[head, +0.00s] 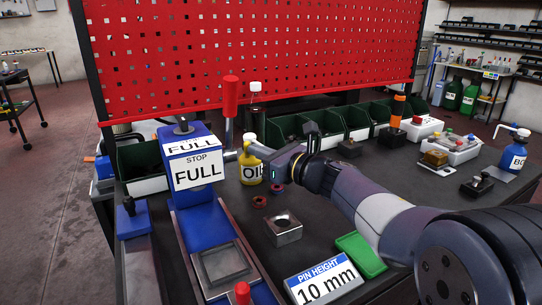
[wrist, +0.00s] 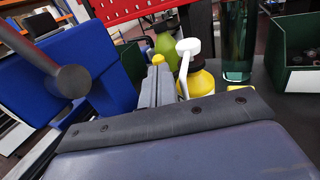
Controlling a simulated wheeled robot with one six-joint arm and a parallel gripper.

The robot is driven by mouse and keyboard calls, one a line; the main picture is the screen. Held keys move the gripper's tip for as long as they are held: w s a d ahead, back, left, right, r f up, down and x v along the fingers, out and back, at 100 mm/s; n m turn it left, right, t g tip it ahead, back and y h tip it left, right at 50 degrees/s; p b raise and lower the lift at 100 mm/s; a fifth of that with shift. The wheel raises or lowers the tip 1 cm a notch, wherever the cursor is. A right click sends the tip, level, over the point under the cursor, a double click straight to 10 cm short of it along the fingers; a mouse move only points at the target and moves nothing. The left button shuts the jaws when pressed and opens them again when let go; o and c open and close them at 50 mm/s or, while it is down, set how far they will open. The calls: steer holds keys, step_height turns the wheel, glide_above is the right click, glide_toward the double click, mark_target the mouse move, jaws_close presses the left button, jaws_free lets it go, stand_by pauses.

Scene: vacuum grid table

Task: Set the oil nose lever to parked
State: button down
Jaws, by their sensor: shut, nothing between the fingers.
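A yellow bottle labelled OIL (head: 251,170) stands on the dark table right of the blue STOP FULL block (head: 188,145). It has a white spout on top (head: 249,138). In the wrist view, the yellow bottle (wrist: 199,85) and its white nose (wrist: 186,60) are just right of my fingers. I cannot tell which part is the nose lever or how it is set. My gripper (head: 296,168) is just right of the bottle in the head view. In the wrist view, its fingers (wrist: 156,86) are shut and empty, pointing away. Contact with the bottle cannot be told.
A red-handled lever (head: 230,95) rises beside the blue block, and a grey round-ended rod (wrist: 72,80) shows close at left in the wrist view. A metal block (head: 284,230) and PIN HEIGHT sign (head: 325,280) lie nearer. Green bins (head: 290,128) line the back.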

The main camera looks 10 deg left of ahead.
steer(key=shift+a, duration=0.15)
steer(key=shift+a+r+b, duration=0.15)
steer(key=shift+a+b, duration=0.5)
steer(key=shift+b, duration=0.6)
steer(key=shift+s, duration=0.1)
